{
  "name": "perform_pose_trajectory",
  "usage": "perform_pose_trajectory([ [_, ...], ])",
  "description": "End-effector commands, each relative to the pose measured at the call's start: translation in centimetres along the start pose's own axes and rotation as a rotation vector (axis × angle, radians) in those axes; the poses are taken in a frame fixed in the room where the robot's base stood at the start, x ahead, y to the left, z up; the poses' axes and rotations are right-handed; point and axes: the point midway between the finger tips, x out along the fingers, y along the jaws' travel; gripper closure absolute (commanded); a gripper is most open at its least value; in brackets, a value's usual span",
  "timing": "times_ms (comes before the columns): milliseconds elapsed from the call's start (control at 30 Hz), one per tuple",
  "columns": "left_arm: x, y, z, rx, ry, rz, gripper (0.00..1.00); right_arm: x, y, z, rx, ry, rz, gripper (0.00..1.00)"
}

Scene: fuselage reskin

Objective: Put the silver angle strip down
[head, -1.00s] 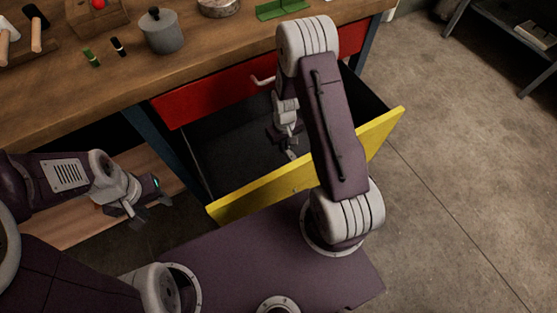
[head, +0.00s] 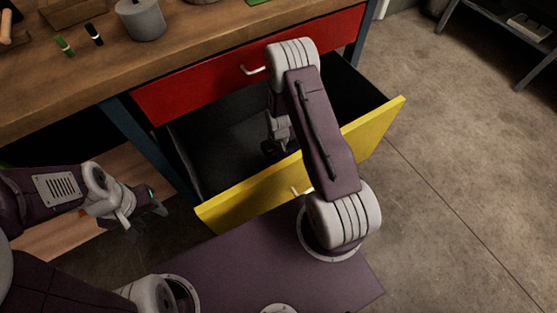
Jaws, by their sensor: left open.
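I cannot make out the silver angle strip in this view. My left gripper (head: 150,219) hangs open and empty at the left, in front of the bench's lower shelf and apart from the drawer. My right gripper (head: 279,149) reaches down over the dark inside of the open drawer, behind its yellow front (head: 235,203). It is small and in shadow, partly covered by my own arm. I cannot tell whether its fingers are open or hold anything.
The wooden bench (head: 190,57) runs above a closed red drawer (head: 190,91) with a pale handle. A grey pot (head: 141,21) and green and black small items stand on the bench. The floor (head: 455,150) at the right is clear up to a dark shelf.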

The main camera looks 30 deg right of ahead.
Motion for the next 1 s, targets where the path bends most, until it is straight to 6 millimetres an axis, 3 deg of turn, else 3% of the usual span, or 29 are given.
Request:
perform_pose_trajectory([
  [267,0.1,0.0,0.0,0.000,0.000,0.000,0.54,0.2,0.0,0.0,0.000,0.001,0.000,1.00],
  [333,0.0,0.0,0.0,0.000,0.000,0.000,0.54,0.1,0.0,0.0,0.000,0.001,0.000,0.81],
  [367,0.0,0.0,0.0,0.000,0.000,0.000,0.54,0.1,0.0,0.0,0.000,0.001,0.000,0.76],
  [667,-0.1,0.0,0.0,0.000,0.000,0.000,0.54,-0.1,0.0,0.0,0.000,0.001,0.000,0.76],
  [767,-1.1,0.0,-0.1,0.000,0.000,0.000,0.54,-1.5,0.0,-0.1,0.000,0.002,0.001,0.76],
  [1000,-4.5,0.1,-0.5,0.000,0.000,0.000,0.54,-8.0,0.0,-0.1,0.000,0.003,0.001,0.76],
])
